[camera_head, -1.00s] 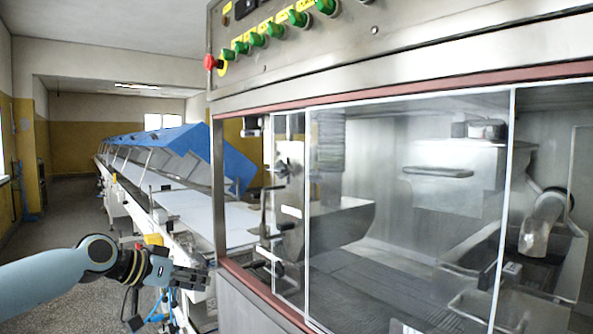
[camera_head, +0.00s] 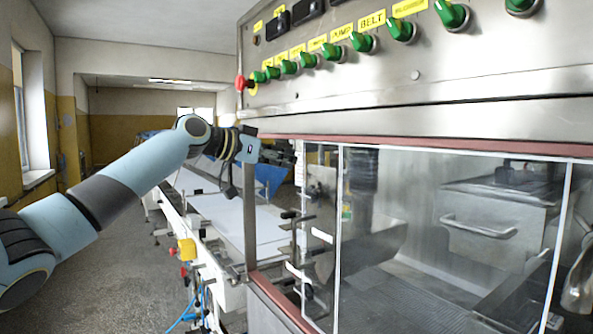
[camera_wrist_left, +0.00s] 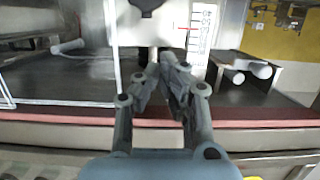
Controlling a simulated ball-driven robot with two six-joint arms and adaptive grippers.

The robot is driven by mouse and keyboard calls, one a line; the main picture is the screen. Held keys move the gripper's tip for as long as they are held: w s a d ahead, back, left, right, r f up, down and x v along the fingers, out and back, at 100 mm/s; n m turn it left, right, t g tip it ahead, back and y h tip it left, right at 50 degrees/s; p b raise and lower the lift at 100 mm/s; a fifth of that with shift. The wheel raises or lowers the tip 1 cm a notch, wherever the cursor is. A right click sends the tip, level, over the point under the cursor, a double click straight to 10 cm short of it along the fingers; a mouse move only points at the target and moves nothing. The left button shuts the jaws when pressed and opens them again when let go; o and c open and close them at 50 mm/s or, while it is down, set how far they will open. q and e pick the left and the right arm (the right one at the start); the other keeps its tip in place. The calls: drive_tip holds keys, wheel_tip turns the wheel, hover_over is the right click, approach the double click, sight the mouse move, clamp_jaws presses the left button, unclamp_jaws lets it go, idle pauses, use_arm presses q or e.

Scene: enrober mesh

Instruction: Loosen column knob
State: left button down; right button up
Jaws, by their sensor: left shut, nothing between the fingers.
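My left gripper (camera_head: 288,153) is shut and empty. It is at the left end of the machine's front opening, just below the control panel. In the left wrist view its fingers (camera_wrist_left: 163,70) are together and point into the opening. A dark knob-like part (camera_wrist_left: 147,6) is ahead of the fingertips at the top edge of that view, partly cut off and apart from them. A white scale strip (camera_wrist_left: 201,35) is just right of it. Dark handles (camera_head: 291,214) show below the gripper in the head view. I cannot tell which part is the column knob. My right gripper is not in view.
The steel control panel (camera_head: 440,75) with several green switches overhangs the opening. A red-brown strip (camera_head: 420,146) edges its underside. A clear sliding panel (camera_head: 450,235) covers the front to the right. A steel post (camera_head: 250,215) stands at the left. A white conveyor (camera_head: 228,218) runs back.

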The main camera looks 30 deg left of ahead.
use_arm(q)
drive_tip(key=w+f, duration=0.1)
drive_tip(key=f+p, duration=0.1)
drive_tip(key=f, duration=0.1)
drive_tip(key=w+d+f+p, duration=0.1)
drive_tip(key=f, duration=0.1)
drive_tip(key=shift+w+d, duration=0.1)
drive_tip(key=shift+w, duration=0.2)
drive_tip(key=shift+r, duration=0.1)
drive_tip(key=shift+b, duration=0.45)
drive_tip(key=shift+w+a+f+n+h+b, duration=0.1)
drive_tip(key=shift+a+f+n+h+b, duration=0.15)
drive_tip(key=shift+n+b, duration=0.25)
